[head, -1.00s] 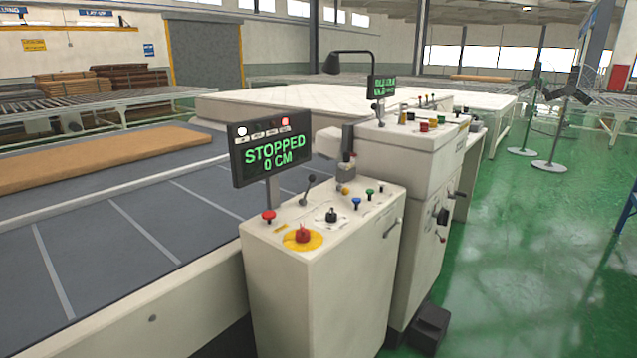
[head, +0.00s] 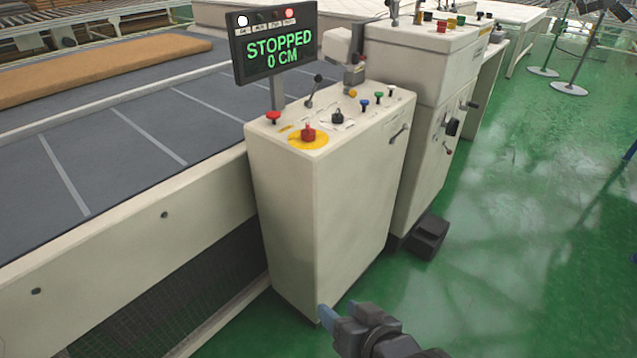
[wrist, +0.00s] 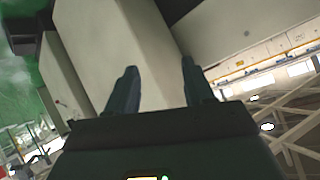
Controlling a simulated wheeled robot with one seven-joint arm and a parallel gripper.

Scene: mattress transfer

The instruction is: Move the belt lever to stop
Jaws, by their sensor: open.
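The belt control console (head: 330,215) is a cream cabinet beside the belt. A black-knobbed lever (head: 314,91) stands on its top, behind the red button on a yellow disc (head: 308,136). The display (head: 275,45) reads STOPPED, 0 CM, with a white and a red lamp lit. My gripper (head: 337,309) is low in front of the console, well below its top and apart from the lever. In the wrist view my gripper (wrist: 160,85) is open and empty, with cream cabinet surfaces beyond its fingers. The lever is not clearly visible in that view.
A grey belt (head: 110,135) runs along the left, with a tan mattress (head: 110,70) on it. A second, taller console (head: 425,110) stands behind. Several small knobs share the console top.

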